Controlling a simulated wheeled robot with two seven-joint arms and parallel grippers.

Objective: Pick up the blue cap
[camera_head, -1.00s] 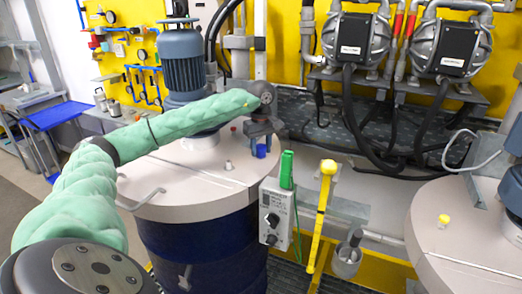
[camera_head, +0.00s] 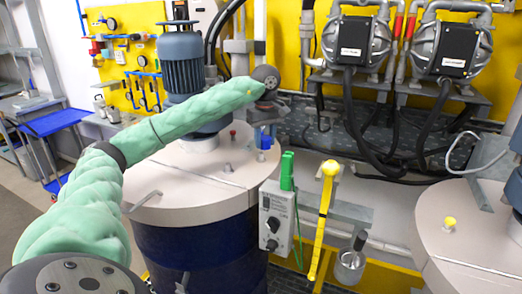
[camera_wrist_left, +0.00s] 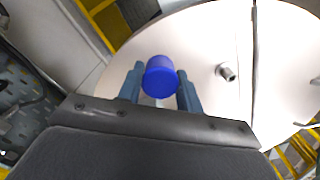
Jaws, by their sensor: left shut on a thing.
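The blue cap (camera_head: 265,142) hangs under my left gripper (camera_head: 264,132), above the right part of the left drum's pale lid (camera_head: 185,195). In the left wrist view the blue cap (camera_wrist_left: 160,76) sits between the two fingers of my left gripper (camera_wrist_left: 160,88), which is shut on it. A small metal stub (camera_head: 261,157) shows on the lid just below the cap. My right gripper is not in view.
A blue motor (camera_head: 184,65) stands on the left drum. A grey control box (camera_head: 277,217), a green clip (camera_head: 287,171) and a yellow-handled tool (camera_head: 325,205) are beside it. A second drum (camera_head: 450,255) with a yellow cap (camera_head: 449,222) is at the right.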

